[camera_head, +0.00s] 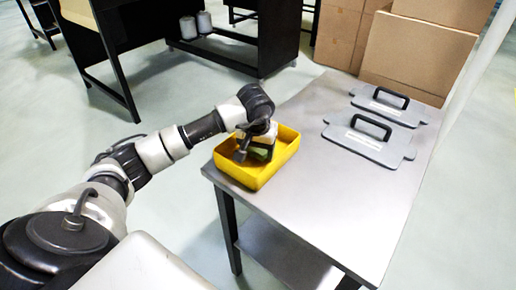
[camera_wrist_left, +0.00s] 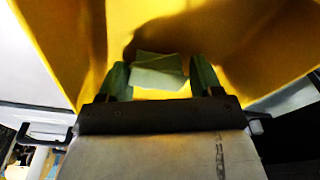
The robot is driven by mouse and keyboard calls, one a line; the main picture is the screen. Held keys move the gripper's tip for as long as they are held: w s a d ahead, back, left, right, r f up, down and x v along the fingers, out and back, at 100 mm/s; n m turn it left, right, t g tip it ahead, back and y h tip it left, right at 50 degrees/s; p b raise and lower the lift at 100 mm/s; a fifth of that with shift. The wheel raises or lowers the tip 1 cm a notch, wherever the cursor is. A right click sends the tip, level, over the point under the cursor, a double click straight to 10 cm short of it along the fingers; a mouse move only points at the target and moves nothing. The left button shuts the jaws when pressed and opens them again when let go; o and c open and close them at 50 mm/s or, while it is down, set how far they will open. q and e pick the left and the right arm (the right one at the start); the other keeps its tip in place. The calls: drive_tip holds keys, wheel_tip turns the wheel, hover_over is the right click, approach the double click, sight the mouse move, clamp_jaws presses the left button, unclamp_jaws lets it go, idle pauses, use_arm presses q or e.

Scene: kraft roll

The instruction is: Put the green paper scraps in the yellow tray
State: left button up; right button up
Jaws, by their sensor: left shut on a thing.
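The yellow tray (camera_head: 236,174) stands on the near left part of the grey table. My left gripper (camera_head: 247,153) reaches down inside the tray. In the left wrist view my left gripper (camera_wrist_left: 159,80) is shut on a green paper scrap (camera_wrist_left: 158,68), which lies between its two fingers. Yellow tray walls (camera_wrist_left: 270,45) surround it there. A bit of green (camera_head: 259,153) also shows beside the fingers in the head view. I cannot tell whether the scrap touches the tray floor. My right gripper is not in view.
Two grey plates with black handles (camera_head: 368,140) (camera_head: 390,107) lie on the table (camera_head: 330,195) to the right of the tray. Cardboard boxes (camera_head: 415,55) stand behind the table. A black bench with white rolls (camera_head: 205,22) is at the back left. The table's near part is clear.

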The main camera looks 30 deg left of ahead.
sight(256, 153)
use_arm(q)
drive_tip(key=o, duration=0.9)
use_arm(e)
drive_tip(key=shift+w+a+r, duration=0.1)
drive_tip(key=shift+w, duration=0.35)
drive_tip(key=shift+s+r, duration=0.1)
use_arm(q)
wheel_tip(256, 153, up, 3)
drive_tip(key=shift+s+f, duration=0.1)
drive_tip(key=shift+f, duration=0.05)
wheel_tip(256, 153, up, 9)
drive_tip(key=s, duration=0.1)
drive_tip(key=shift+s+d, duration=0.2)
drive_tip(key=shift+d, duration=0.05)
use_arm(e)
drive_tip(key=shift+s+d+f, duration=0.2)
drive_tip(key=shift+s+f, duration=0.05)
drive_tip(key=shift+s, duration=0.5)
